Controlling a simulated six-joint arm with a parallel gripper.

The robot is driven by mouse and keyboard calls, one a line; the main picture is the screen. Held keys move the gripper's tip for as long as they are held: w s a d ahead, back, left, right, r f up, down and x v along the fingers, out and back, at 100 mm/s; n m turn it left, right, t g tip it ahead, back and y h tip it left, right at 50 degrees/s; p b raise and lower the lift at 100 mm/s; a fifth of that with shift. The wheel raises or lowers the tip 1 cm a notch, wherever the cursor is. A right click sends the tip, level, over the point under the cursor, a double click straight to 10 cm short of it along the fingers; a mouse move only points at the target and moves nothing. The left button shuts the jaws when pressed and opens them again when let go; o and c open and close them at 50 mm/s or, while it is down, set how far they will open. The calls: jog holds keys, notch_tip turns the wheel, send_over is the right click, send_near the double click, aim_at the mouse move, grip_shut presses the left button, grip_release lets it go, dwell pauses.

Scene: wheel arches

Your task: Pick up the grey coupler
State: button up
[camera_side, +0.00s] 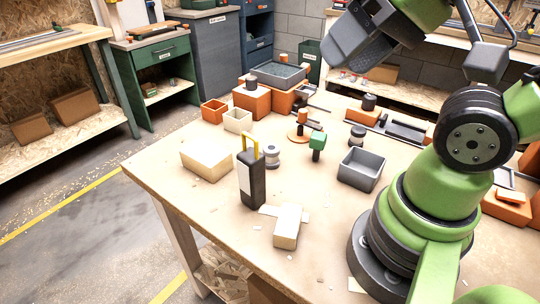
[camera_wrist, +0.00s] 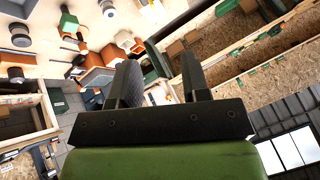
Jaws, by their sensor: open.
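A light grey ringed cylinder (camera_side: 271,156), which looks like the grey coupler, stands on the bench beside a black case with a yellow handle (camera_side: 252,180). A darker ringed cylinder (camera_side: 357,135) stands farther back, right of a green-topped piece (camera_side: 317,143). A similar grey ringed piece (camera_wrist: 21,37) shows at the upper left in the wrist view; I cannot tell which one it is. My gripper (camera_wrist: 160,76) is open, with nothing between its two dark fingers. In the side view it is raised high above the back of the bench, well apart from the cylinders.
A grey open bin (camera_side: 361,170) stands right of centre. A pale block (camera_side: 207,159) and a smaller one (camera_side: 287,227) lie toward the front. Orange blocks (camera_side: 262,101) and small open boxes (camera_side: 237,121) crowd the back. The front left of the bench is mostly clear.

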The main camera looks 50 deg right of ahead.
jog(key=o, duration=0.6)
jog(key=g+h, duration=0.2)
jog(key=g, duration=0.3)
send_over(272, 148)
jog(key=s+a, duration=0.2)
notch_tip(272, 148, down, 15)
jog(key=shift+g+h, duration=0.3)
jog(key=shift+g, duration=0.2)
jog(key=f, duration=0.3)
jog(key=w+d+f, duration=0.1)
jog(key=f, duration=0.2)
jog(key=d+f, duration=0.1)
jog(key=f, duration=0.3)
jog(key=shift+w+d, duration=0.15)
jog(key=shift+w, duration=0.05)
jog(key=shift+w+f, duration=0.15)
jog(key=shift+f, duration=0.85)
jog(key=shift+w+f, duration=0.2)
jog(key=shift+f, duration=0.75)
jog(key=shift+w+f, duration=0.15)
jog(key=shift+f, duration=0.85)
